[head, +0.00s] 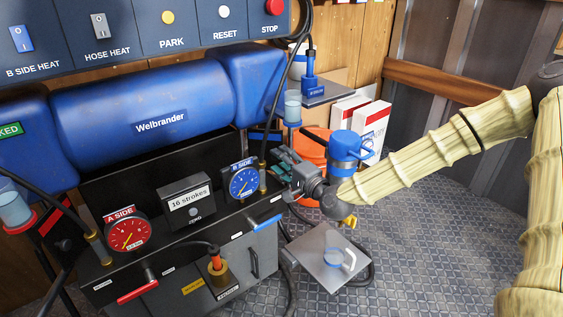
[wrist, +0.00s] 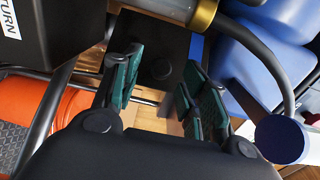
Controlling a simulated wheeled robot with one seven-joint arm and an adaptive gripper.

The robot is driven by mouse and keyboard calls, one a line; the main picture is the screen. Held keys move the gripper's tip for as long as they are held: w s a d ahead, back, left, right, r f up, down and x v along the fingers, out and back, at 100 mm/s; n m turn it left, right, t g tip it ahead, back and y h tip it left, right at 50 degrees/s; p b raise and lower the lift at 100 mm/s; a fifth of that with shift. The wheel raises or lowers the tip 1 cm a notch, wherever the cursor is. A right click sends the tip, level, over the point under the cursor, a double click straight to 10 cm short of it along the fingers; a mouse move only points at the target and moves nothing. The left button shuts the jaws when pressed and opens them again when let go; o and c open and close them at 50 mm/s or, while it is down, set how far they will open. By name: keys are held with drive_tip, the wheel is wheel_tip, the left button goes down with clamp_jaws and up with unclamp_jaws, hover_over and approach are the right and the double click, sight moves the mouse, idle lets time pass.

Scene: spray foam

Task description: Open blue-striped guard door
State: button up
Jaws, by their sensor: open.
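The blue-striped guard door (wrist: 160,42) shows in the wrist view as a dark panel with a round black knob (wrist: 162,70) and a blue stripe along its right edge. In the head view only a bit of its blue stripe (head: 265,136) shows, beside the B SIDE gauge; the rest is hidden. It appears shut, though its edges are partly covered. My gripper (head: 284,168) is at the right end of the machine. In the wrist view its green-padded fingers (wrist: 164,64) are open, one on each side of the knob in the picture. I cannot tell whether they touch it.
The blue B SIDE gauge (head: 244,182) and a black hose stand close to my gripper. An orange bucket (head: 310,150) and a blue-topped pump (head: 345,150) are near my wrist. A grey plate (head: 325,258) is below. The patterned floor at the right is mostly clear.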

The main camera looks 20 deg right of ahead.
drive_tip(key=shift+w+a, duration=0.25)
drive_tip(key=shift+w, duration=0.4)
clamp_jaws()
drive_tip(key=shift+s+a+m+h, duration=0.3)
drive_tip(key=shift+a+m+h, duration=0.1)
drive_tip(key=shift+s+a+m+t+h, duration=0.2)
drive_tip(key=shift+m+t+h, duration=0.1)
drive_tip(key=shift+h, duration=0.3)
